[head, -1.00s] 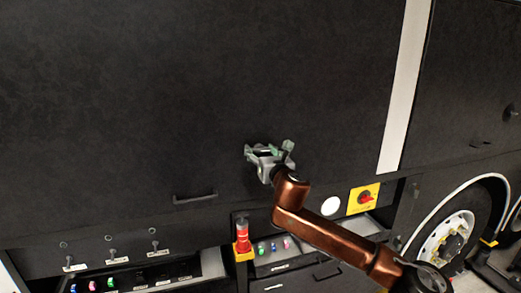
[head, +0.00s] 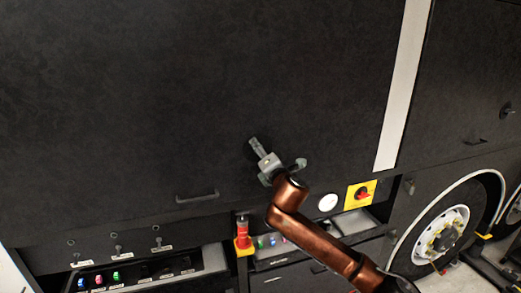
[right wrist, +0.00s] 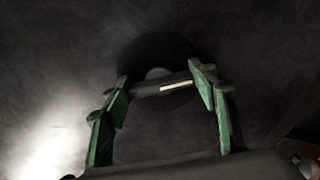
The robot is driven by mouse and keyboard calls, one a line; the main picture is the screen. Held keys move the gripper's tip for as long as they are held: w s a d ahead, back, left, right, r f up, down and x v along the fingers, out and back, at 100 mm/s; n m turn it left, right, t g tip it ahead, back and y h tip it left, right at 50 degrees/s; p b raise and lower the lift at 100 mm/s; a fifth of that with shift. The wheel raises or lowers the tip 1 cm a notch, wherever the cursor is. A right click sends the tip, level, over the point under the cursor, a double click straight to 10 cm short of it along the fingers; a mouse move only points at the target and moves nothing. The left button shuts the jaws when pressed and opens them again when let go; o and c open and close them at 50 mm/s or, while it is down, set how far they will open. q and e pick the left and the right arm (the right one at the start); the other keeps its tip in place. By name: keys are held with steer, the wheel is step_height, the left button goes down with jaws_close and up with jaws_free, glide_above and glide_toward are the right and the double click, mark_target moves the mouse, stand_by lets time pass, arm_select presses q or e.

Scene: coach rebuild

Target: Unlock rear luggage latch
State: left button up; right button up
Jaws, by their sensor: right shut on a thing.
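My right gripper (head: 268,162) reaches up from the lower right to the large dark luggage door (head: 130,90) in the head view. In the right wrist view its two green-padded fingers (right wrist: 160,80) close on a dark latch handle (right wrist: 148,90) with a short white stripe. The handle lies crosswise between the fingers, in front of a dark round base or shadow. In the head view the gripper mostly hides the latch, and the lock's inner state cannot be seen. My left gripper is not in view.
A dark pull handle (head: 197,196) sits low on the door. Below are a red beacon-like knob (head: 242,232), a red switch on a yellow plate (head: 361,194) and a tray of coloured items (head: 120,277). A wheel (head: 440,238) stands at right. The door's upper area is clear.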

steer(key=m+p, duration=0.1)
steer(key=m, duration=0.5)
steer(key=shift+m, duration=0.4)
stand_by(0.3)
steer(key=o, duration=1.2)
steer(key=shift+f, duration=0.1)
steer(key=shift+c, duration=0.2)
steer(key=shift+s, duration=0.1)
steer(key=v, duration=1.1)
steer(key=shift+s+d, duration=0.2)
steer(key=shift+s, duration=0.15)
